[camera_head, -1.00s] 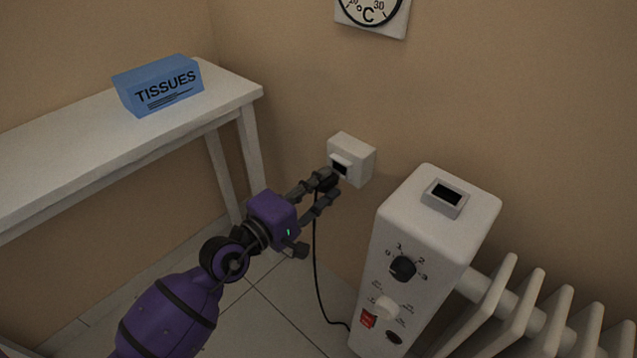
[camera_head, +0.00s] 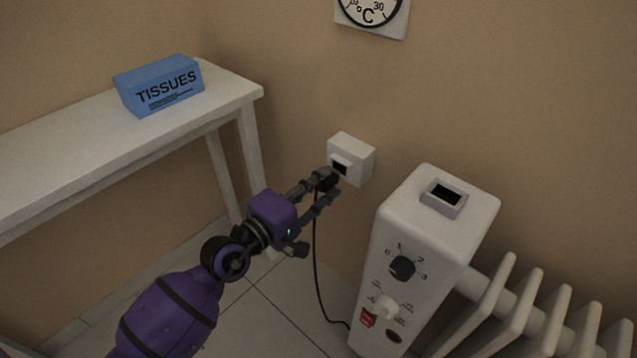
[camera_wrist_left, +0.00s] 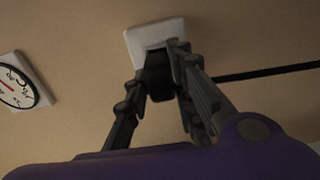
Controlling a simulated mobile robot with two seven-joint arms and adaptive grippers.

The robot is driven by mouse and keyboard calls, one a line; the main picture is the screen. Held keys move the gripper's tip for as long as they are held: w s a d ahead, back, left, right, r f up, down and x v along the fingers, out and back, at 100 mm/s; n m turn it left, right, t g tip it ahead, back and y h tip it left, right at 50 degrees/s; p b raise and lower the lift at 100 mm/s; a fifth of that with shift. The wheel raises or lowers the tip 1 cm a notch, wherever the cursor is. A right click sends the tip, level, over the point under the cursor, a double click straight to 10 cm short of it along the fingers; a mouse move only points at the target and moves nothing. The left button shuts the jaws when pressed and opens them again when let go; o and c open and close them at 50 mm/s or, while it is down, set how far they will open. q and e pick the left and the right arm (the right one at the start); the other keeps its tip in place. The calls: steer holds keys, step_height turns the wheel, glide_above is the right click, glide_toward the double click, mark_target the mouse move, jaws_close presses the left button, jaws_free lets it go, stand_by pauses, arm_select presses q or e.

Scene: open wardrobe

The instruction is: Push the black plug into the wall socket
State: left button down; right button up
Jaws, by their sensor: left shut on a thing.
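The black plug (camera_head: 325,180) is between the fingertips of my left gripper (camera_head: 328,186), just in front of the white wall socket (camera_head: 357,158). The socket is a white box on the wall with a dark opening on its front. In the left wrist view the plug (camera_wrist_left: 159,76) sits between the fingers (camera_wrist_left: 160,82), close against the socket (camera_wrist_left: 150,36); it hides much of the socket face. I cannot tell how far the plug is inside. A black cord (camera_head: 316,255) hangs from the plug to the floor. My right gripper is not in view.
A white heater (camera_head: 425,250) with knobs and fins stands right of the socket, close to my gripper. A white table (camera_head: 60,160) with a blue tissue box (camera_head: 160,86) is at left. A round thermometer (camera_head: 370,12) hangs above. The tiled floor below is clear.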

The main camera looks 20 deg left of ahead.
arm_select(q)
steer(key=shift+x, duration=1.25)
steer(key=c, duration=1.4)
jaws_free()
steer(key=shift+s+a, duration=0.2)
steer(key=shift+s, duration=0.25)
steer(key=v, duration=1.1)
steer(key=shift+d, duration=0.1)
